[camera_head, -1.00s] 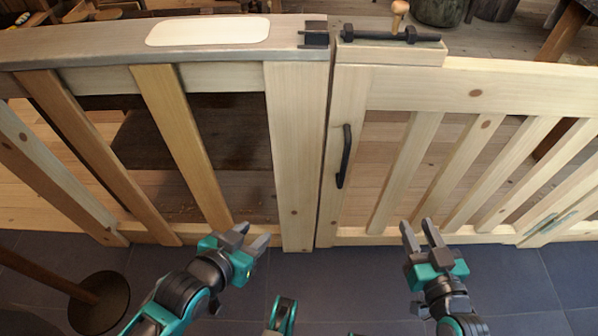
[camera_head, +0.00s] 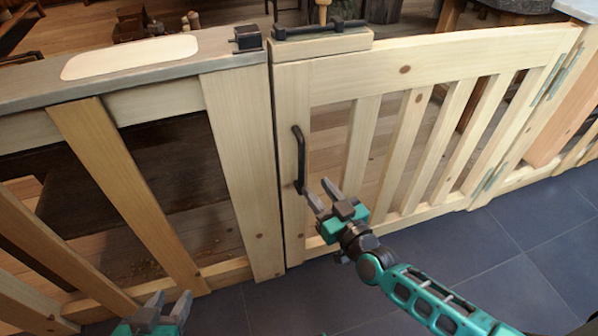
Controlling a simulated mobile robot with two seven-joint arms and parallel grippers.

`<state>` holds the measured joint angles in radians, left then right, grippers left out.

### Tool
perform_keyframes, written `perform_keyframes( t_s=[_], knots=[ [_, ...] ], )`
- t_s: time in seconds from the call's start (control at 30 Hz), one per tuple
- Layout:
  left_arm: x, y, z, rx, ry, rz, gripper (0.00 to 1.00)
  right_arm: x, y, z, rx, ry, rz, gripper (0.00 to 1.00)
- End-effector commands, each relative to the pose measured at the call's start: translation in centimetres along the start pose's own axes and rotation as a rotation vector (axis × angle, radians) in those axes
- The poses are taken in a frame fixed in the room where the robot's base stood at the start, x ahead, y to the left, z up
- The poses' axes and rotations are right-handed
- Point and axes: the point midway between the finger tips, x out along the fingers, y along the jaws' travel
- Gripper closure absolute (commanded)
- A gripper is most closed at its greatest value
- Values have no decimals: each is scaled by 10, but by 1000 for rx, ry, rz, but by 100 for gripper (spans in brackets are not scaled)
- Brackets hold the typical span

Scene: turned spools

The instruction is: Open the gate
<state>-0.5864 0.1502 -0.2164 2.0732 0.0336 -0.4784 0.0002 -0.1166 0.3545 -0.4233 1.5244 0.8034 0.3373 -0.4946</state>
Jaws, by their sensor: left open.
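The pale wooden gate (camera_head: 420,68) stands in line with the fence, with only a thin gap between it and the fence post (camera_head: 240,150). A black bar handle (camera_head: 300,150) is on its left stile. A dark bolt (camera_head: 345,23) with a wooden knob (camera_head: 323,10) lies on the gate's top; its left end looks apart from the dark keeper (camera_head: 247,38) on the post. My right gripper (camera_head: 319,191) is open, fingers spread, just right of the handle's lower end; contact cannot be told. My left gripper (camera_head: 169,299) is open and empty, low in front of the fence.
Metal hinges (camera_head: 490,180) are on the gate's right side. A slatted fence with a grey top rail (camera_head: 40,88) and a pale plate (camera_head: 130,57) runs left. The dark tiled floor (camera_head: 460,240) in front of the gate is clear apart from my arm. Furniture stands behind.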

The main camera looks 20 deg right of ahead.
Motion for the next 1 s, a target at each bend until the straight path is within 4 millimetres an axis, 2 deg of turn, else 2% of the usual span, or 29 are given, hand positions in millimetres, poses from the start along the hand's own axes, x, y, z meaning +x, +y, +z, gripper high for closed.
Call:
perform_keyframes(
  t_s=[0.03,0.2,0.4,0.57,0.83,1.0],
  knots=[
    [4,0,5,-3,0,0,57,13,0,2,0,5,0,61],
    [8,1,14,-7,-5,2,57,47,0,2,-1,3,0,61],
    [11,2,18,-8,-16,6,57,72,0,2,-1,1,0,61],
    [10,4,15,-8,-11,9,57,80,0,1,0,-1,-1,61],
    [9,4,12,-8,-4,11,57,80,0,0,0,-1,-1,62],
    [9,4,13,-7,-6,11,57,80,0,0,0,-1,-1,79]
  ],
)
